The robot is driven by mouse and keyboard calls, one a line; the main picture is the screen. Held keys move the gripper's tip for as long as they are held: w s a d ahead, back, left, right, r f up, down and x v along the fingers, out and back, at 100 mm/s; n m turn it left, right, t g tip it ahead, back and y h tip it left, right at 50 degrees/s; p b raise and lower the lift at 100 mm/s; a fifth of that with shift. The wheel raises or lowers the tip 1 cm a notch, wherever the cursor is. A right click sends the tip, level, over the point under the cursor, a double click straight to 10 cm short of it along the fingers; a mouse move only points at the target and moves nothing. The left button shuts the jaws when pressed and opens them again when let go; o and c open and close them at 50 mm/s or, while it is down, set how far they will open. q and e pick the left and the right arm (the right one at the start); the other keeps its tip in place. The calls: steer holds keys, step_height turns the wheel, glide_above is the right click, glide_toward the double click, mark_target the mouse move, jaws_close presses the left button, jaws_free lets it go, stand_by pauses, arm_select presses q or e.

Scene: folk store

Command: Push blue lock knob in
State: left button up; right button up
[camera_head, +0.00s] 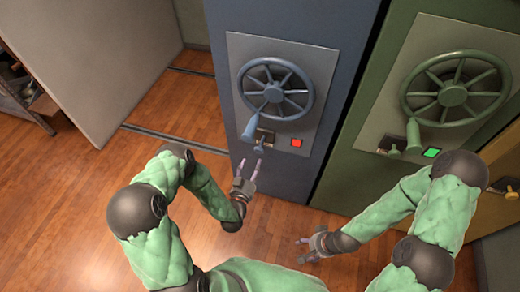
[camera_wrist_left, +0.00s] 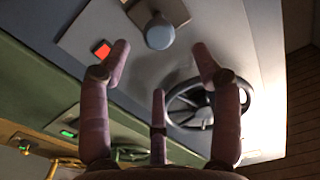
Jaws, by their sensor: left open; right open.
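The blue lock knob (camera_head: 260,147) sticks out from a small metal plate below the wheel on the blue safe (camera_head: 240,165). In the left wrist view the round knob (camera_wrist_left: 160,33) lies ahead, between and beyond the fingertips. My left gripper (camera_head: 249,164) is open and empty, just below and in front of the knob, apparently not touching it. Its fingers also show in the left wrist view (camera_wrist_left: 160,50). My right gripper (camera_head: 302,249) is open and empty, low in front of the safes, away from the knob.
A spoked blue wheel (camera_head: 275,88) with a protruding handle (camera_head: 250,127) sits above the knob. A red light (camera_head: 297,142) is right of it. A green safe (camera_head: 350,150) with a green light (camera_head: 431,152) stands on the right. Wooden floor (camera_head: 70,200) is open at left.

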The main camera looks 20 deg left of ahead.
mark_target(258, 152)
arm_select(q)
steer(key=w+b, duration=0.1)
steer(key=w, duration=0.2)
steer(key=w+b, duration=0.1)
steer(key=w, duration=0.3)
steer(key=shift+d+f, duration=0.15)
steer(key=shift+w, duration=0.8)
